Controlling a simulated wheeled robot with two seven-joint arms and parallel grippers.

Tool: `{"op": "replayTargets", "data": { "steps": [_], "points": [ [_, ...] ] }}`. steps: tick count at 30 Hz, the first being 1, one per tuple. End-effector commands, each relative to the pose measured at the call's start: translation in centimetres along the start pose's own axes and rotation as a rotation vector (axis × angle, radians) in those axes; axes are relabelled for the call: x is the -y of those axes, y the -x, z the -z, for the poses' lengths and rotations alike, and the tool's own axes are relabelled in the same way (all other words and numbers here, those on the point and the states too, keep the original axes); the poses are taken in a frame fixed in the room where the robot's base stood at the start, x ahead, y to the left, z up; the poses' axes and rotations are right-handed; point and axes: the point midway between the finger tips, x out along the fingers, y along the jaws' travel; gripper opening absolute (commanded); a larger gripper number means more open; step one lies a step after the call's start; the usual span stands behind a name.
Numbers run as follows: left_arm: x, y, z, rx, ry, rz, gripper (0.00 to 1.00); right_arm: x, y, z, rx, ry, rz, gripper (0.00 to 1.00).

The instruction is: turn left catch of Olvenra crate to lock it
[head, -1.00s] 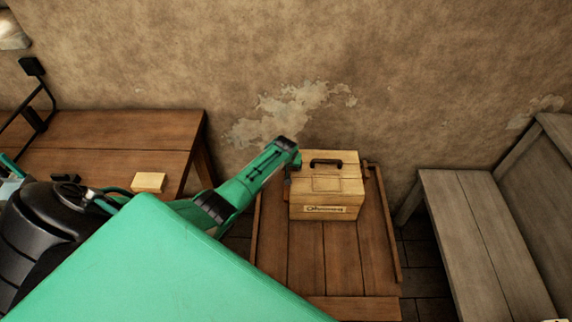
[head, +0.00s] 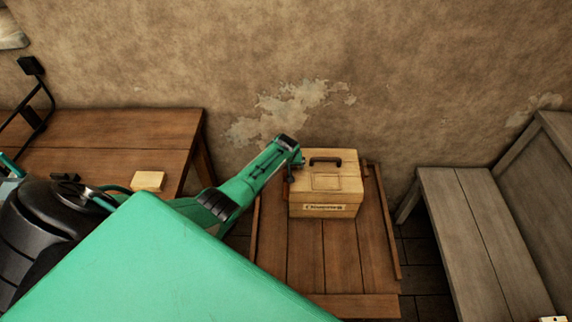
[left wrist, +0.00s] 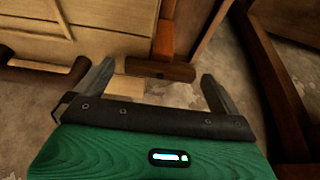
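The Olvenra crate (head: 325,185) is a pale wooden box with a dark handle on its lid and a label on its front. It stands on a brown slatted table. My left gripper (left wrist: 160,80) is at the crate's left side; the head view mostly hides its fingers. In the left wrist view, the left catch shows as a dark brown bar (left wrist: 162,69) beside an orange upright (left wrist: 166,38). The bar lies crosswise between the two fingertips, which are spread with gaps at both ends. My right gripper is not in view.
The slatted table (head: 340,270) has bare boards in front of the crate. A brown workbench (head: 110,130) with a small pale block (head: 148,181) stands at left. A grey bench (head: 470,230) stands at right. The plaster wall is close behind.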

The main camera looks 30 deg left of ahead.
Motion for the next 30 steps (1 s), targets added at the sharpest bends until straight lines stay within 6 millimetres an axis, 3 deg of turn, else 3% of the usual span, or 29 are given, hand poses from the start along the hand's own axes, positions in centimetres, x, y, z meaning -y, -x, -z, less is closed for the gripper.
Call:
{"op": "replayTargets", "data": {
  "steps": [5,11,30],
  "points": [
    [0.0,0.3,0.0,0.000,-0.001,0.000,1.00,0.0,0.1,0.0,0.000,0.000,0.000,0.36],
    [0.0,1.9,0.0,-0.001,-0.001,0.000,1.00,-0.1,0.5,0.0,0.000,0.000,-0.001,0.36],
    [0.0,10.9,0.0,-0.002,-0.001,-0.001,1.00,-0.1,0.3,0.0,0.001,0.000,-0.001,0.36]
  ]
}}
